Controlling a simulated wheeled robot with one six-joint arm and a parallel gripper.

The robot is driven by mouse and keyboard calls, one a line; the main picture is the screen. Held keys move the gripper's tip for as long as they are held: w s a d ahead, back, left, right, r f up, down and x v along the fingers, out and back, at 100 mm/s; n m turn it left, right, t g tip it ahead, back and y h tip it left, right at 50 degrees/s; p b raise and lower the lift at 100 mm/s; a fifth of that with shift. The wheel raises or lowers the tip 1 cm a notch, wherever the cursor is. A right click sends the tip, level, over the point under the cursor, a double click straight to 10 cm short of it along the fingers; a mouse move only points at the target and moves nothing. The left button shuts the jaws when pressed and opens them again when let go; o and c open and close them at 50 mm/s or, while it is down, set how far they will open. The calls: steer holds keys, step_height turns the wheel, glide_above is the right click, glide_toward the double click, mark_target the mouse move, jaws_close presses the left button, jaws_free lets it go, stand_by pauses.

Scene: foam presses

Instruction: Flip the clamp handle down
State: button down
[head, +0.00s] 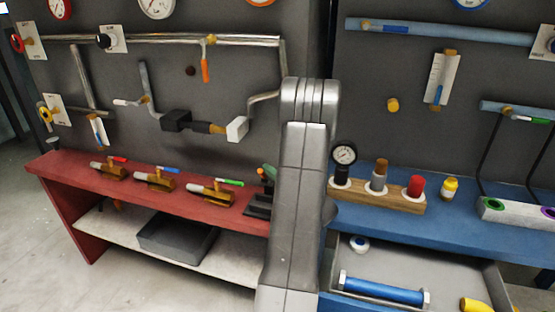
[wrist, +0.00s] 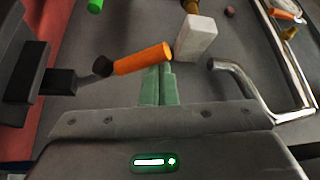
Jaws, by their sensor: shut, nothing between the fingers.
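The clamp is a dark toggle clamp (head: 258,207) at the right end of the red bench, partly hidden by my arm. It also shows at the left of the wrist view (wrist: 25,70). Its orange handle (wrist: 140,59) stands up from the dark base, and in the head view only a small orange tip (head: 262,171) shows. My gripper's green fingers (wrist: 158,84) are shut and empty. Their tips sit close by the handle's free end; I cannot tell whether they touch it. In the head view the green gripper (head: 270,174) is mostly hidden behind my arm.
A white block (wrist: 195,38) on the wall and a bent metal pipe (wrist: 240,85) are near the fingers. Several valves, one with a green lever (head: 229,182), lie along the red bench (head: 65,168). The blue bench (head: 460,227) stands at the right.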

steer(key=shift+s+a+f+b, duration=0.15)
steer(key=shift+s+f+b, duration=0.25)
steer(key=shift+s, duration=0.1)
stand_by(0.4)
step_height(320, 180, up, 10)
steer(key=shift+p, duration=0.4)
steer(key=shift+f, duration=0.15)
steer(key=w+d+f+m+p, duration=0.2)
steer(key=w+f+p, duration=0.4)
steer(key=w+p, duration=0.1)
steer(key=shift+d+f+g+h+p, duration=0.2)
steer(key=shift+f+g+h+p, duration=0.2)
stand_by(0.7)
